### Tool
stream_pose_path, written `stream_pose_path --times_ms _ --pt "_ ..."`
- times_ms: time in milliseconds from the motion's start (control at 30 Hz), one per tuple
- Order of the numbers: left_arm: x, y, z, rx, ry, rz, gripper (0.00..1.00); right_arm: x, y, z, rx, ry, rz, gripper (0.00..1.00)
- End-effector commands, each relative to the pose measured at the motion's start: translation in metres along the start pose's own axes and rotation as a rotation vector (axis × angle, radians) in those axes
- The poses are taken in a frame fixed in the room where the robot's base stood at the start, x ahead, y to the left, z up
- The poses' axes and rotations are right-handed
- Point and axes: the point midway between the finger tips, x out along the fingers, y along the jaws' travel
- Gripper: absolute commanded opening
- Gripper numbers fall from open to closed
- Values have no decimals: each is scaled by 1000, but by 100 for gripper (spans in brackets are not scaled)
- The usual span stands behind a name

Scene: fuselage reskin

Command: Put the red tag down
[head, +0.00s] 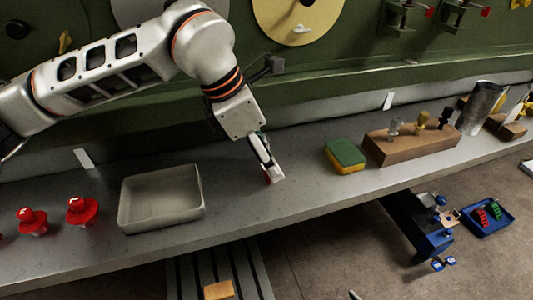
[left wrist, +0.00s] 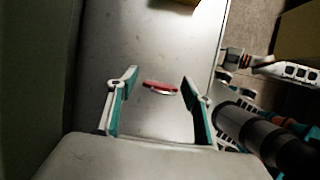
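The red tag (left wrist: 160,87) shows in the left wrist view as a small flat red piece with a pale edge. It appears to lie on the grey shelf (left wrist: 175,35), between and just beyond my left fingertips. My left gripper (left wrist: 160,82) is open, with a visible gap between each finger and the tag. In the head view my left gripper (head: 269,168) points down at the shelf, right of the tray, and only a sliver of red shows beside its fingertips.
An empty beige tray (head: 160,215) and red knobbed pieces (head: 82,210) stand left on the shelf. A green-yellow sponge (head: 345,155), a wooden block (head: 412,142) with several pegs and a metal cup (head: 480,108) stand right. The green wall rises behind; the shelf's front edge drops away.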

Motion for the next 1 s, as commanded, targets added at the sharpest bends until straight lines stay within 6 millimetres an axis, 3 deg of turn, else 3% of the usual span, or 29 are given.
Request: stream_pose_path --times_ms 367,800,1000 --pt "-8 0 2 0 -2 2 49 -3 -2 4 2 -8 -3 37" --pt "-91 1 2 -1 -2 4 49 -8 -5 4 9 -14 -9 37" --pt "-116 0 2 -1 -1 3 49 -8 -6 2 11 -11 -11 37"
